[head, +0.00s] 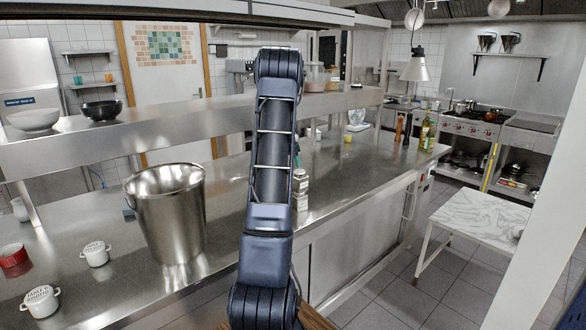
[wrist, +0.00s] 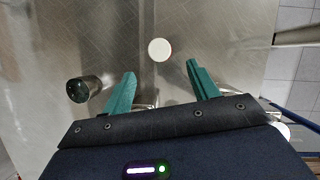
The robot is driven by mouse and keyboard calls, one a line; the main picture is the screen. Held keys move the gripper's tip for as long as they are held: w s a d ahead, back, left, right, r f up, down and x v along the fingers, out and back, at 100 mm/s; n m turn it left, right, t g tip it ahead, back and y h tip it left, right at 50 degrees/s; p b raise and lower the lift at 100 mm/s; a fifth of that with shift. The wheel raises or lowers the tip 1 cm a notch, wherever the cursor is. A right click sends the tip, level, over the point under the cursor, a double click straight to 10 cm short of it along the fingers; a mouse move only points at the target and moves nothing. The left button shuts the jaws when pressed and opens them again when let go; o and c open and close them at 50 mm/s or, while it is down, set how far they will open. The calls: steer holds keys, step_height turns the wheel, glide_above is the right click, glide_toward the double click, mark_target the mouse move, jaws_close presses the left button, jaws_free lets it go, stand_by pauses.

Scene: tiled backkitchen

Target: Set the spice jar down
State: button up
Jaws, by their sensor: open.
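The spice jar (head: 300,188) stands upright on the steel counter, just right of my arm in the head view. In the wrist view a round white top (wrist: 160,49), which looks like the jar's lid seen from above, lies just beyond the fingertips, roughly midway between them. My gripper (wrist: 161,67) has its two teal fingers wide apart, with nothing held between them. Its height above the counter is hard to tell. In the head view my arm hides most of the gripper.
A dark cylindrical object (wrist: 84,89) stands left of my fingers in the wrist view. A steel bucket (head: 168,215) and white cups (head: 95,254) stand left of my arm. Bottles (head: 426,132) stand at the counter's far right end. Counter right of the jar is clear.

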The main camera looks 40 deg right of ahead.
steer(key=s+a+r+m+t, duration=0.1)
steer(key=s+a+r+m, duration=0.3)
steer(key=a, duration=0.6)
steer(key=a+r+m, duration=0.2)
steer(key=a+r, duration=0.5)
steer(key=a, duration=0.4)
steer(key=s+a+r+m+t, duration=0.1)
steer(key=s+a+r+m, duration=0.3)
steer(key=a, duration=0.6)
steer(key=s+a+m+t+y, duration=0.1)
steer(key=s+a+m+y, duration=0.3)
steer(key=s+a+m, duration=0.6)
steer(key=s+a, duration=1.4)
steer(key=shift+a+f+m+t, duration=0.2)
steer(key=shift+f+m+t, duration=0.1)
